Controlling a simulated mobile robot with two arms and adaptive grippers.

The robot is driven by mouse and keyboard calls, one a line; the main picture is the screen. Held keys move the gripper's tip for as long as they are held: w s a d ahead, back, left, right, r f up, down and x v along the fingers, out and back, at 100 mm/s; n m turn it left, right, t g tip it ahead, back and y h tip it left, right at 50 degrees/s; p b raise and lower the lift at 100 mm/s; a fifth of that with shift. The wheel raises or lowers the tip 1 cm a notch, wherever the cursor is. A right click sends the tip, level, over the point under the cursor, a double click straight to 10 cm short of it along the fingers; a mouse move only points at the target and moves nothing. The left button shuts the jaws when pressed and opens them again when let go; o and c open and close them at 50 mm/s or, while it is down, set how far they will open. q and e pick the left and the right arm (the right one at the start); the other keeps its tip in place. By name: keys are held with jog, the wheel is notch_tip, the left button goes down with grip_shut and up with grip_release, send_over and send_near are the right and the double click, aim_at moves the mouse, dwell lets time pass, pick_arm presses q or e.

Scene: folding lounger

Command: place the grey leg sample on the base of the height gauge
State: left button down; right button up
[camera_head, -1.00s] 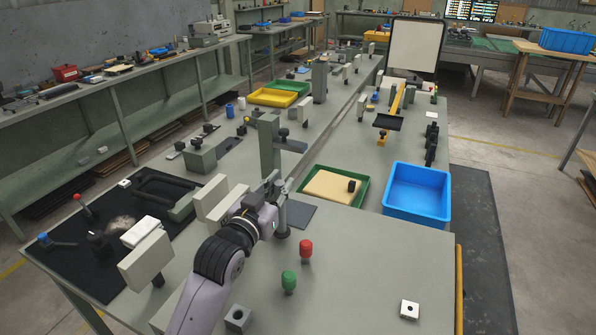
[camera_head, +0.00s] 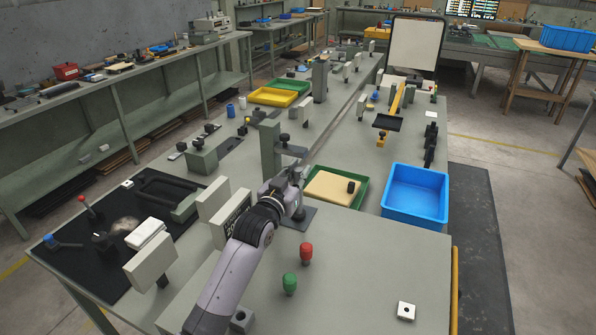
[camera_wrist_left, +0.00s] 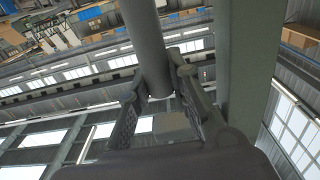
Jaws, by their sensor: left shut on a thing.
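The height gauge (camera_head: 270,145) is a grey-green column with a dark side arm (camera_head: 291,150). Its flat dark grey base plate (camera_head: 307,222) is partly hidden behind my left arm. My left gripper (camera_head: 295,182) is at the column's right, below the side arm and over the base. The grey leg sample (camera_wrist_left: 148,40) is a smooth cylinder between the fingers of my left gripper (camera_wrist_left: 160,90), which is shut on it. The gauge column (camera_wrist_left: 250,60) stands close on the right in the wrist view. I cannot tell whether the sample touches the base. My right gripper is not in view.
A red knob (camera_head: 306,252) and a green knob (camera_head: 289,283) stand in front. Upright pale plates (camera_head: 213,202) are at the left. The front right table is mostly clear.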

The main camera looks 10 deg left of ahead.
pick_arm(q)
jog(key=shift+f, duration=0.15)
jog(key=c, duration=1.5)
grip_release()
jog(key=shift+r, duration=0.25)
jog(key=s, duration=0.4)
jog(key=s+a+b, duration=0.1)
jog(key=s, duration=0.3)
jog(key=s+a+b, duration=0.1)
jog(key=s, duration=0.2)
jog(key=shift+s+a+f, duration=0.1)
jog(key=shift+s+a, duration=0.05)
jog(key=shift+s, duration=0.25)
